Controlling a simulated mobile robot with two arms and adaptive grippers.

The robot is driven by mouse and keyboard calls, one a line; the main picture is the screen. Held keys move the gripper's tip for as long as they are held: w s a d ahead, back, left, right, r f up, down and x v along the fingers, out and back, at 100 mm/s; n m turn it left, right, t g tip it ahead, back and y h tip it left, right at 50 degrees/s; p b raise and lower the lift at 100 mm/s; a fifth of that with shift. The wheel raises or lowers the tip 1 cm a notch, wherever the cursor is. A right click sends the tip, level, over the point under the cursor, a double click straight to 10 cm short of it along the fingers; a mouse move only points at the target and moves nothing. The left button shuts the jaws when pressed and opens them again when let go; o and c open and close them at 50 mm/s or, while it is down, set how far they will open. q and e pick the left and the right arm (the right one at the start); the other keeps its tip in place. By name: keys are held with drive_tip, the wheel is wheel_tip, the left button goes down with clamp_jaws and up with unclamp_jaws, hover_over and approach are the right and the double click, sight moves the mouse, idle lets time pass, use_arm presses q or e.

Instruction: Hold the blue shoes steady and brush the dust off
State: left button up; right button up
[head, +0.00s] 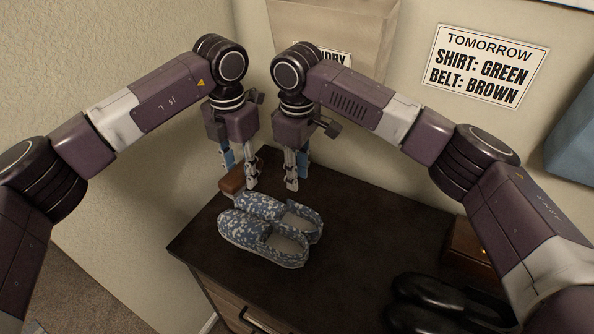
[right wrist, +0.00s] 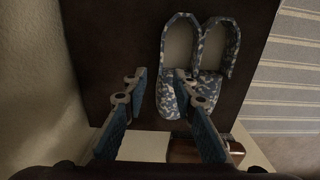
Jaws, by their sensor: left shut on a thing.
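The pair of blue patterned shoes (head: 262,243) lies side by side on the dark dresser top, toes to the left. The pair also shows at the top of the right wrist view (right wrist: 208,80). My left gripper (head: 240,179) is shut on a brown brush (head: 232,184), just behind the shoes near the dresser's back left corner. The brush also shows at the bottom of the right wrist view (right wrist: 184,150); its bristles cannot be made out. My right gripper (head: 297,182) is open and empty, fingers pointing down, above and behind the shoes. One finger overlaps a shoe toe in the right wrist view (right wrist: 158,75).
Black shoes (head: 420,303) and a small wooden box (head: 464,243) stand at the right of the dresser top (head: 350,235). A paper bag (head: 345,25) and a clothing sign (head: 487,64) are at the wall. The surface between the blue and black shoes is clear.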

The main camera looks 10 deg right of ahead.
sight(298, 204)
wheel_tip(298, 204, down, 11)
drive_tip(key=shift+f, duration=0.1)
idle(0.3)
clamp_jaws()
idle(0.5)
